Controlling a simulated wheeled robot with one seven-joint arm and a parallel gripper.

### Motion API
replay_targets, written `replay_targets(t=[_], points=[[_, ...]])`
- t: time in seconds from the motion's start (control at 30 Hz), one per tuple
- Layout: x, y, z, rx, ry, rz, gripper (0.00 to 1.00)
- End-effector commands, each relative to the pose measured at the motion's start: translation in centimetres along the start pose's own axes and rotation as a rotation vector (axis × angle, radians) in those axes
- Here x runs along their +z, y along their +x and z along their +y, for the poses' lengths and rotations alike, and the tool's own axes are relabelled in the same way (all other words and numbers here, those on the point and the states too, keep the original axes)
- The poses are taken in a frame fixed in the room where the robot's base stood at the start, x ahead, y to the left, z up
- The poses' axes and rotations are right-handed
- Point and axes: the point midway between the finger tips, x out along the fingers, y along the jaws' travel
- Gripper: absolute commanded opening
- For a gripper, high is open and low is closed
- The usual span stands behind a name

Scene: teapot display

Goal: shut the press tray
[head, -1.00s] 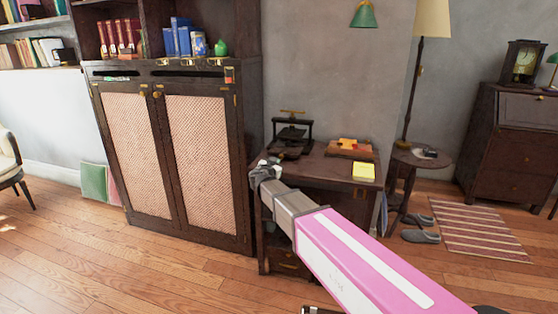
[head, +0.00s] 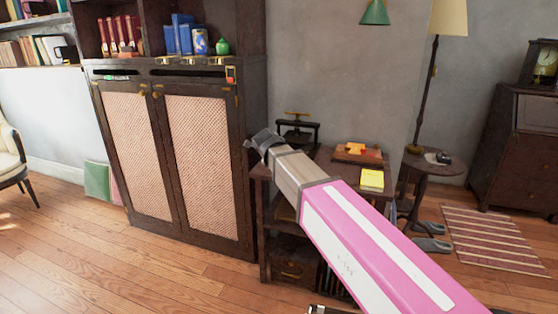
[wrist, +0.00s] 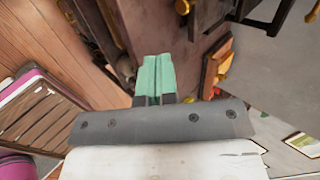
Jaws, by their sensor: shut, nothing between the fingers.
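The dark press (head: 299,131), with a brass handle on top, stands on the small dark desk. Its lower part, where a tray would show, is hidden behind my gripper and arm in the head view. My gripper (head: 262,140) is at the desk's left side, in front of and left of the press in the picture. In the wrist view its green fingers (wrist: 154,76) are together and empty. A dark frame with a brass knob (wrist: 182,7) shows at the top there, probably part of the press. I cannot tell how far the tray is out.
On the desk (head: 325,165) lie an orange-and-brown board (head: 358,153) and a yellow pad (head: 372,180). A tall cabinet (head: 185,160) stands close on the left. A round side table (head: 440,168) with a lamp stands right. Open wooden floor lies in front.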

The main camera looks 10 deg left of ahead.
Motion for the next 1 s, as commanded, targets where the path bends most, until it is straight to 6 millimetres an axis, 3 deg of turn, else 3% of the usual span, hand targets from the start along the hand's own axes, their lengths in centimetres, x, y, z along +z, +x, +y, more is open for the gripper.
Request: replay_targets(t=[0.47, 0.5, 0.7, 1.0], points=[[0.0, 9.0, -0.2, 0.0, -0.003, 0.003, 0.0], [0.1, 9.4, -0.8, -0.001, -0.002, 0.002, 0.0], [0.0, 10.9, -2.3, -0.001, -0.002, 0.001, 0.0], [-0.1, 11.4, -2.7, -0.002, -0.003, 0.001, 0.0]])
